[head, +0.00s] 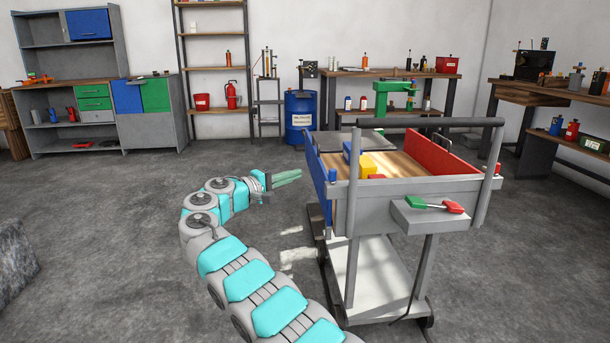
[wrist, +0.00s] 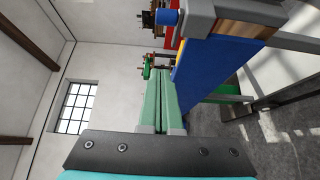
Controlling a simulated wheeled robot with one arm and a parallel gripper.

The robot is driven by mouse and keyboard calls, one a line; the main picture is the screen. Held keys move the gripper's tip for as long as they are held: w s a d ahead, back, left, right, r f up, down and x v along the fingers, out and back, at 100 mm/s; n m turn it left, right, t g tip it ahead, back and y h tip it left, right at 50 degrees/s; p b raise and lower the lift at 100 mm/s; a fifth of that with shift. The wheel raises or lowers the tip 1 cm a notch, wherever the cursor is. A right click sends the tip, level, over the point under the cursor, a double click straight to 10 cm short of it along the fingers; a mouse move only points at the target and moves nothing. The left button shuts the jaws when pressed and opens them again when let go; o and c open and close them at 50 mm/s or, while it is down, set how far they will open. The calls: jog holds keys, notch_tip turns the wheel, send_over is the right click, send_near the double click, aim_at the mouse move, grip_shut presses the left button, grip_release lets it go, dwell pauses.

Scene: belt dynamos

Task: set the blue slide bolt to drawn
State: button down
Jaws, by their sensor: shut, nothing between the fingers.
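A small blue knob (head: 331,174), which looks like part of the blue slide bolt, stands upright at the near left corner of the cart, beside the blue side panel (head: 317,176). In the wrist view the blue knob (wrist: 167,18) is at the top, at the end of a grey corner piece, and the blue panel (wrist: 212,68) runs down from it. I cannot tell how far the bolt is slid. My gripper (head: 298,174) has green fingers, is shut and empty, and is just left of the cart, apart from the knob. Its fingers (wrist: 159,88) point past the panel.
The grey cart (head: 372,211) carries a yellow block (head: 367,167) and a red panel (head: 441,151). A box on its near side holds a green and red handle (head: 435,205). A blue barrel (head: 301,115) stands behind.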

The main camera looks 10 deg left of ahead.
aim_at(331, 173)
jog(key=w+d, duration=0.3)
jog(key=d, duration=0.4)
jog(key=shift+w+d, duration=0.25)
jog(key=shift+d, duration=0.1)
dwell(0.6)
jog(key=shift+s, duration=0.15)
dwell(0.4)
